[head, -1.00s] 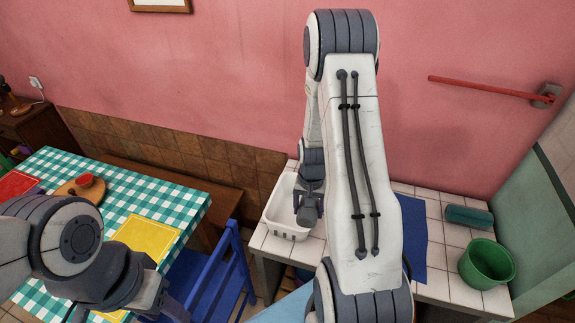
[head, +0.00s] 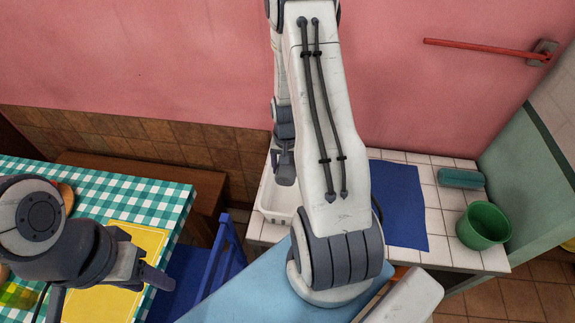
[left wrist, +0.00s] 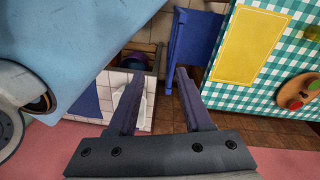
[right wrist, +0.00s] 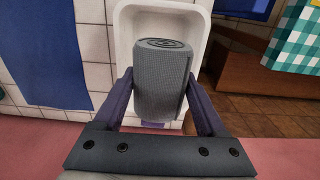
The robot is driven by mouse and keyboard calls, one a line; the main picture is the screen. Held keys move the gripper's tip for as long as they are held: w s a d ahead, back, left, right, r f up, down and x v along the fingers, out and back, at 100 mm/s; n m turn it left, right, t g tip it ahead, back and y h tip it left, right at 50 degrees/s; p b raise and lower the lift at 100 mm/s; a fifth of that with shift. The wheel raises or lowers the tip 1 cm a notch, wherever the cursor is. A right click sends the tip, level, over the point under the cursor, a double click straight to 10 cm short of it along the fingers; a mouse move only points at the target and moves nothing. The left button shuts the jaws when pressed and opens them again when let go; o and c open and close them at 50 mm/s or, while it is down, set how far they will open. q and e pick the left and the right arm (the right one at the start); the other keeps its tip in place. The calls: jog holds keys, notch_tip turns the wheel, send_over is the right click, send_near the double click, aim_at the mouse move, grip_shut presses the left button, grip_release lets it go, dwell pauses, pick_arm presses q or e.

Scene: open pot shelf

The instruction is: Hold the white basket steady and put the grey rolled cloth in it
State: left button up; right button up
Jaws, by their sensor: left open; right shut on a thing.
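The white basket (head: 273,212) stands at the left end of the tiled counter, partly hidden by my right arm. My right gripper (right wrist: 158,80) is shut on the grey rolled cloth (right wrist: 160,95), one finger on each side. In the right wrist view the roll overlaps the opening of the basket (right wrist: 125,35); I cannot tell whether it is above or inside it. The roll cannot be made out in the head view. My left gripper (left wrist: 158,75) is open and empty, off to the left near the checked table, apart from the basket.
A blue cloth (head: 400,205), a teal roll (head: 460,178) and a green pot (head: 484,225) are on the counter (head: 445,258). A blue chair (head: 225,260) stands between the counter and the checked table (head: 160,200). A red bar (head: 480,48) sticks out along the wall.

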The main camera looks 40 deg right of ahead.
notch_tip(320, 180, down, 3)
jog(key=shift+r+b, duration=0.1)
jog(key=shift+b, duration=0.6)
pick_arm(q)
notch_tip(320, 180, down, 2)
jog(key=shift+f, duration=0.1)
jog(key=shift+s, duration=0.1)
jog(key=shift+c, duration=0.6)
jog(key=shift+w+d, duration=0.25)
jog(key=shift+w, duration=0.1)
pick_arm(e)
jog(key=shift+r, duration=0.1)
pick_arm(q)
jog(key=n, duration=1.5)
send_over(268, 222)
jog(key=a, duration=0.1)
notch_tip(268, 222, down, 28)
jog(key=shift+n+t, duration=0.3)
jog(key=shift+t, duration=0.1)
jog(key=f, duration=0.8)
jog(key=d+f, duration=0.1)
jog(key=f, duration=0.3)
jog(key=shift+f, duration=0.1)
